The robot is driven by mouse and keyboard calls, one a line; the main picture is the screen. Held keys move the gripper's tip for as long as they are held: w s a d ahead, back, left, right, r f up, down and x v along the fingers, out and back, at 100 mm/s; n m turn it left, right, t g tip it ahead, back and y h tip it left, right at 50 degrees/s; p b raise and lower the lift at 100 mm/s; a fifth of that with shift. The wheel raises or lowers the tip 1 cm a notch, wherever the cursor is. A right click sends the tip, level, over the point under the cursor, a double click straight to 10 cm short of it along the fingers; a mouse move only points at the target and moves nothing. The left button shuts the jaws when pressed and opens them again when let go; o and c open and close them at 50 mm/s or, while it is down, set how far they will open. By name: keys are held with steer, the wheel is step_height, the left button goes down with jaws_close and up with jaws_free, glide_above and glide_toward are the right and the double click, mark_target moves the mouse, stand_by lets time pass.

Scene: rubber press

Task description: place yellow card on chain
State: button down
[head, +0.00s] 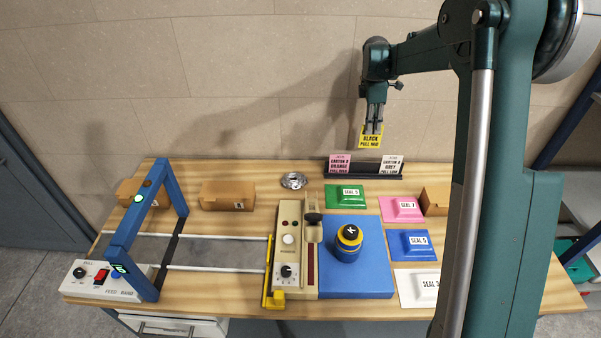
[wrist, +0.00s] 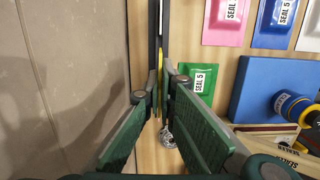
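My gripper (head: 374,126) is shut on the yellow card (head: 370,140) and holds it upright in the air, above and behind the card rack. The card carries black print that starts with "BLACK". In the wrist view my gripper (wrist: 160,90) shows the card edge-on as a thin yellow strip (wrist: 160,72) between the fingertips. The chain (head: 293,181) is a small silver heap on the wooden table, left of the rack and lower than the card. It also shows in the wrist view (wrist: 167,138), partly hidden by the fingers.
The dark rack (head: 365,175) holds a pink card (head: 339,164) and a white card (head: 392,165). A green seal pad (head: 345,196) lies in front. A cardboard box (head: 228,195) stands left of the chain. The beige press panel (head: 289,255) and blue plate (head: 372,275) stand nearer.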

step_height(320, 180, up, 3)
steer(key=shift+r, duration=0.15)
steer(key=shift+a+r, duration=0.2)
steer(key=shift+a, duration=0.55)
steer(key=s+a, duration=0.2)
steer(key=a, duration=1.2)
steer(key=s+a, duration=0.3)
steer(key=a, duration=1.1)
steer(key=f, duration=0.5)
steer(key=shift+a, duration=0.25)
steer(key=shift+f, duration=0.1)
step_height(320, 180, down, 6)
steer(key=shift+f, duration=0.2)
